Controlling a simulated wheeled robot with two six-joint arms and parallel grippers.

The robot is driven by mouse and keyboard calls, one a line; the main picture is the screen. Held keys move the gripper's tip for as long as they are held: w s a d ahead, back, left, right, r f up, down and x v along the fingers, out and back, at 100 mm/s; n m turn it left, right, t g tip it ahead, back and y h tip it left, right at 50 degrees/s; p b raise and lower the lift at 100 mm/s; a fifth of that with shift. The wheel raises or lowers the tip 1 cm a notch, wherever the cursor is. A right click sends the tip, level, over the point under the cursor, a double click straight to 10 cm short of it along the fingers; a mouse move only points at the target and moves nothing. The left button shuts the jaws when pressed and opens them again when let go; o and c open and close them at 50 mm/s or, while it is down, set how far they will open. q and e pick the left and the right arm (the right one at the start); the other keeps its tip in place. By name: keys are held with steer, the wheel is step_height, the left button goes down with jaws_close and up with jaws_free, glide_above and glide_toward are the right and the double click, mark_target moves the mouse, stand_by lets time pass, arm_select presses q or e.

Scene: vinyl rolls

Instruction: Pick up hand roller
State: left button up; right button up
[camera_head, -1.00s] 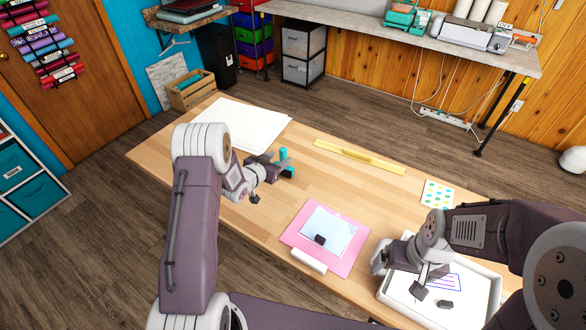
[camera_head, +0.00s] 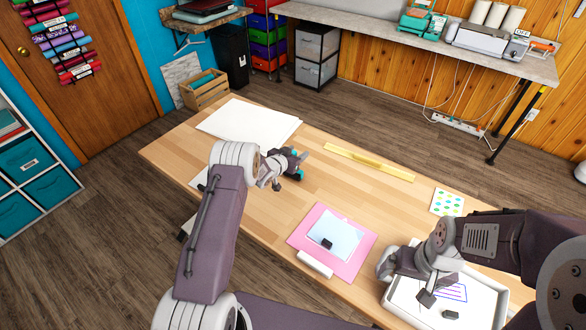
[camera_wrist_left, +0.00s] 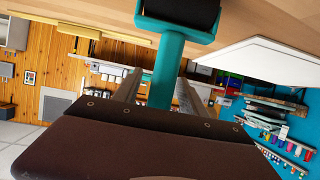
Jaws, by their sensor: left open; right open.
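The hand roller (camera_head: 299,176) has a teal handle and a black roller; it is on the wooden table, mostly hidden behind my left gripper (camera_head: 291,164) in the head view. In the left wrist view the black roller (camera_wrist_left: 180,12) is at the top, and the teal handle (camera_wrist_left: 165,72) runs down between the two fingers of my left gripper (camera_wrist_left: 158,92). These fingers are open on either side of the handle; I cannot tell whether they touch it. My right gripper (camera_head: 438,305) is open over the white tray (camera_head: 497,306) at the right.
A pink mat (camera_head: 352,266) with a light blue sheet (camera_head: 337,231) lies at the table's front middle. A yellow ruler (camera_head: 368,161) lies behind it. White sheets (camera_head: 248,121) lie at the back left, and a dotted card (camera_head: 447,202) at the right.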

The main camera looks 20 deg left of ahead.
arm_select(q)
steer(key=shift+s+r, duration=0.1)
steer(key=shift+c, duration=0.3)
jaws_close()
stand_by(1.0)
